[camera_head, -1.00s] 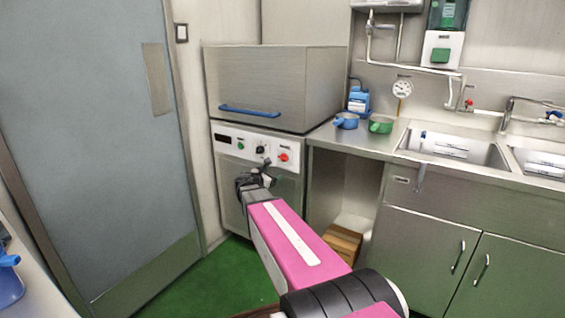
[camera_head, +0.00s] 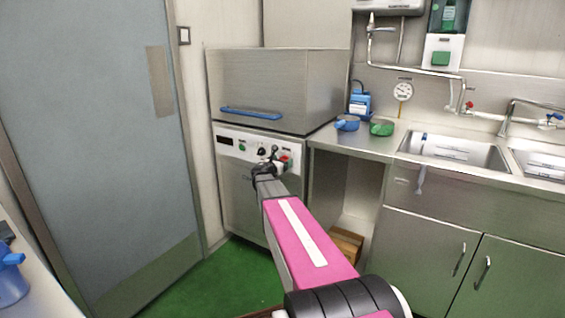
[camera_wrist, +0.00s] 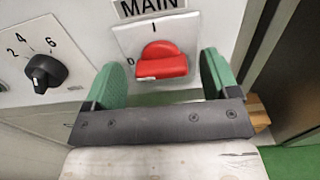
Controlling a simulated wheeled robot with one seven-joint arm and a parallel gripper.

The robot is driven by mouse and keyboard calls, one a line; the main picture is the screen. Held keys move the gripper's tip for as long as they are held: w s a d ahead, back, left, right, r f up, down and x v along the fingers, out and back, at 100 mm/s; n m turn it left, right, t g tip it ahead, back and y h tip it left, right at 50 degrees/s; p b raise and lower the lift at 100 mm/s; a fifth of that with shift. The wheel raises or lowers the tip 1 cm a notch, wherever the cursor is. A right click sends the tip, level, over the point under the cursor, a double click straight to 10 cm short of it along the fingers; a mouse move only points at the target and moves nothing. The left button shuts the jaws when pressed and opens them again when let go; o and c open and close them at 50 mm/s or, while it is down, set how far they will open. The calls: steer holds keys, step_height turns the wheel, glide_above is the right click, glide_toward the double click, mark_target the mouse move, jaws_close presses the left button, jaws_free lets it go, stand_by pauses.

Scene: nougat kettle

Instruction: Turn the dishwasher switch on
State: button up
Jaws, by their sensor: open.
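The dishwasher (camera_head: 238,192) has a white control panel with the red main switch (camera_head: 286,158) at its right end. In the wrist view the red switch (camera_wrist: 162,62) sits under a MAIN label, with "0" at its left and "I" above it. Its grip bar lies roughly level. My gripper (camera_wrist: 162,75) is open, with one green finger on each side of the switch. Whether either finger touches it cannot be told. In the head view my gripper (camera_head: 274,162) is at the panel and partly covers it.
A black dial (camera_wrist: 45,72) with numbers sits left of the switch. The dishwasher's hood with its blue handle (camera_head: 250,112) is above the panel. A steel counter (camera_head: 355,143) with blue and green pots adjoins on the right. Green floor (camera_head: 225,270) is open in front.

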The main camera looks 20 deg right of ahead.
steer(key=shift+w+d, duration=0.25)
steer(key=shift+d, duration=0.15)
steer(key=c, duration=0.9)
steer(key=shift+c, duration=0.2)
